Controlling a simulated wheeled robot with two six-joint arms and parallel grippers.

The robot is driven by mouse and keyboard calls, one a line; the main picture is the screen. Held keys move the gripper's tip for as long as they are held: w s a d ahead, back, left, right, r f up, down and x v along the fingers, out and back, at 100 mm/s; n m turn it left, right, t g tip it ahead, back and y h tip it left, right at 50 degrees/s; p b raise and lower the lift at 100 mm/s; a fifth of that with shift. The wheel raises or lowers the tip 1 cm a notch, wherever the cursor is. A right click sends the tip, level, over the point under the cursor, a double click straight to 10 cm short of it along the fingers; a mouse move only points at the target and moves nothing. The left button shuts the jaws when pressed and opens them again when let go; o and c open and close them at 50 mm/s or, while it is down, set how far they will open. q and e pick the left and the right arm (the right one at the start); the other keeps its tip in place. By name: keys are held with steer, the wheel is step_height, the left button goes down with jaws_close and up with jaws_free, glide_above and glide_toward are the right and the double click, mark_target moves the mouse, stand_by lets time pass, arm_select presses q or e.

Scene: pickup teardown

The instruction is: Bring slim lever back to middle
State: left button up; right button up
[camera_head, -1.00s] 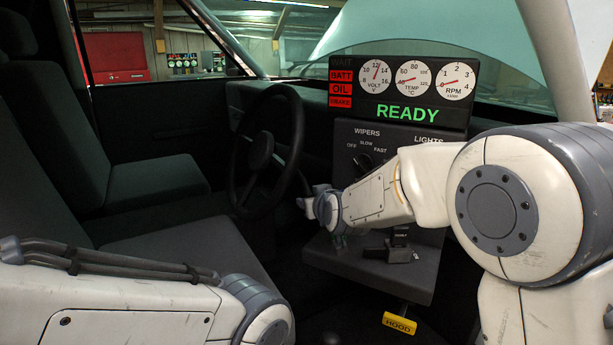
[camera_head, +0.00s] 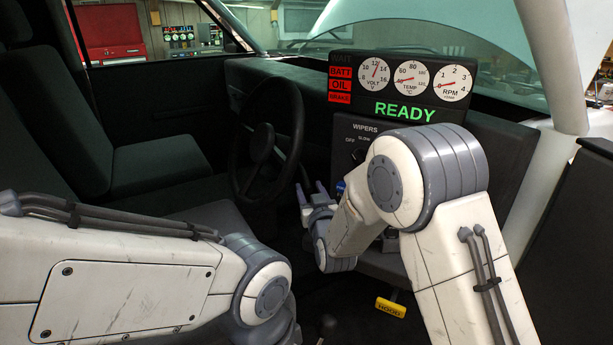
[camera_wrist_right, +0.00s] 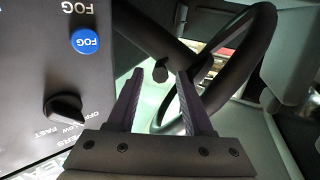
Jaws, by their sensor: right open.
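A thin dark lever (camera_head: 304,176) sticks out from the right side of the steering column, just beyond my right gripper (camera_head: 311,191) in the head view. In the right wrist view the round dark end of the lever (camera_wrist_right: 160,71) shows between the tips of my right gripper (camera_wrist_right: 159,76). The fingers are open and apart, with nothing clamped between them. I cannot tell how near the lever end is in depth, or how far it is tilted. My left arm reaches in from the left, but its gripper is out of view.
The steering wheel (camera_head: 268,150) stands just left of the right gripper. The wiper knob (camera_wrist_right: 66,107) and blue FOG button (camera_wrist_right: 85,40) are on the panel beside it. A yellow HOOD handle (camera_head: 390,307) hangs below; a knobbed floor lever (camera_head: 328,324) stands lower left.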

mark_target(306, 178)
steer(key=shift+p+x, duration=0.55)
steer(key=shift+x, duration=1.75)
jaws_close()
